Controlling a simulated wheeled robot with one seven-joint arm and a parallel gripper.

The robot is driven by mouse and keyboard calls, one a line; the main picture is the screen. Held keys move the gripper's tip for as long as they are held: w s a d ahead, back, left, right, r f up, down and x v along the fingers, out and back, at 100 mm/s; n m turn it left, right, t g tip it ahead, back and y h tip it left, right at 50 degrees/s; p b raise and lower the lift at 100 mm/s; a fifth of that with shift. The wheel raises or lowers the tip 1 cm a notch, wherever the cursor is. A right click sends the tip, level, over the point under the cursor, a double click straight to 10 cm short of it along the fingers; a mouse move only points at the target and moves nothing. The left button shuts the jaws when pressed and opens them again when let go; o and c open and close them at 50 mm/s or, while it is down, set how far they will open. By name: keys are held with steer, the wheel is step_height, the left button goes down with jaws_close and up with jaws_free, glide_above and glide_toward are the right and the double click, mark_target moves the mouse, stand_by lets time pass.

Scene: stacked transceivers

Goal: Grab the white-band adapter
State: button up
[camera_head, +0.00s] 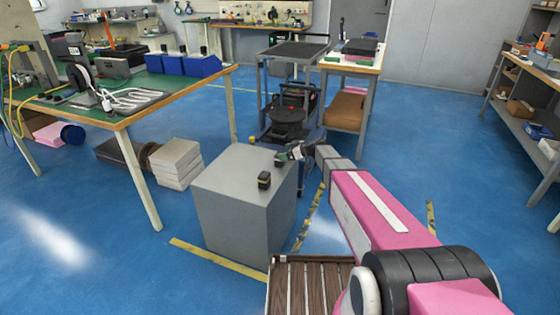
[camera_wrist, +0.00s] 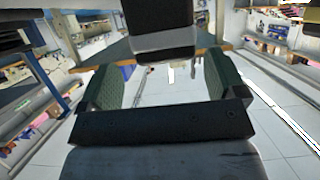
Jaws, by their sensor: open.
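My gripper (camera_head: 284,156) is at the far right corner of the grey box's top in the head view, pointing left. In the wrist view its two green-dark fingers (camera_wrist: 163,75) are spread apart. A black block with a pale band along its lower edge, seemingly the white-band adapter (camera_wrist: 160,18), reaches down from the top of the wrist view, in line with the space between the fingers. I cannot tell whether they touch it. In the head view it is not clear apart from the gripper. A small black block with a yellowish band (camera_head: 264,181) stands on the box top, nearer the camera.
The grey box (camera_head: 236,222) stands on the blue floor. A green-topped workbench (camera_head: 150,98) is at left, with white stacked boxes (camera_head: 177,163) beside it. A dark cart (camera_head: 290,100) stands behind the box. A slatted wooden surface (camera_head: 310,288) is in front.

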steer(key=x, duration=0.4)
steer(key=shift+s+a+f, duration=0.2)
steer(key=shift+a+f, duration=0.05)
steer(key=shift+f, duration=0.1)
steer(key=shift+c, duration=0.3)
steer(key=c, duration=1)
steer(key=shift+r, duration=0.1)
